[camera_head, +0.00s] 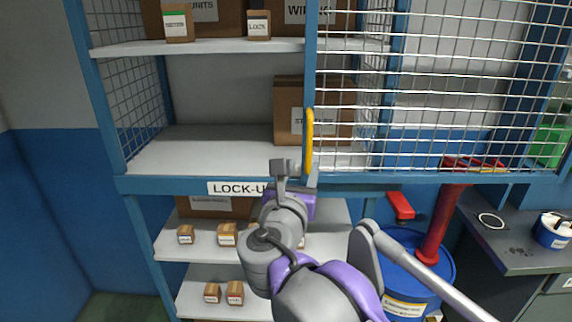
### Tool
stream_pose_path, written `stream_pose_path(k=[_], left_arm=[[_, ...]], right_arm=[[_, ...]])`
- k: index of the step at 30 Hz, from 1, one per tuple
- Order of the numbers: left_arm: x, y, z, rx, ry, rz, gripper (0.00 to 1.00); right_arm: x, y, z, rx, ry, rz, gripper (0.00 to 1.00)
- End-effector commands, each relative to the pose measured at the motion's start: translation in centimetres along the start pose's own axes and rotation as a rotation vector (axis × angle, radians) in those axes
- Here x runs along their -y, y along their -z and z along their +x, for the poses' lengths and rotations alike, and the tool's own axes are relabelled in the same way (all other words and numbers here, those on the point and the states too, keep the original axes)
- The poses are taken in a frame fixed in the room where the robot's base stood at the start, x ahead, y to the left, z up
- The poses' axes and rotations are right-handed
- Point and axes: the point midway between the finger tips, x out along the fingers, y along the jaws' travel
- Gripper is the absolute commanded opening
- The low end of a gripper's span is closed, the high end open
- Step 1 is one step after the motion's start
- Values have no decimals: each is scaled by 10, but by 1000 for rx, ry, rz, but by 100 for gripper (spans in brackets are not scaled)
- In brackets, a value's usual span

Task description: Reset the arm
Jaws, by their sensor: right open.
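My right arm, grey and purple, reaches up from the bottom right in the head view. Its gripper (295,172) is open, just below and beside a yellow handle (309,140) on the edge of a blue-framed mesh door (430,90). I cannot tell whether the fingers touch the handle. My left gripper is not in view.
A blue lock-up cage (240,186) holds shelves with brown boxes, including a large box (291,112) on the middle shelf. A red pump with a blue drum (413,275) stands below right. A grey workbench (514,250) is at the far right.

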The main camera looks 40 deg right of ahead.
Motion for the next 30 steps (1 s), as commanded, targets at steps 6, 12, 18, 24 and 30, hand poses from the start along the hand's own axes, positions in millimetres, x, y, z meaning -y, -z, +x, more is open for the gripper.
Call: stream_pose_path(k=[6,12,18,24,30], left_arm=[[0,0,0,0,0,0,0],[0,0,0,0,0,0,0],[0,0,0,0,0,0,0],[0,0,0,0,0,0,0],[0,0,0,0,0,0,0]], right_arm=[[0,1,0,-1,1,3,50],[12,50,-5,-129,46,257,50],[27,180,-41,-449,264,935,50],[20,298,-109,-737,663,1606,50],[2,363,-173,-905,1099,2039,50]])
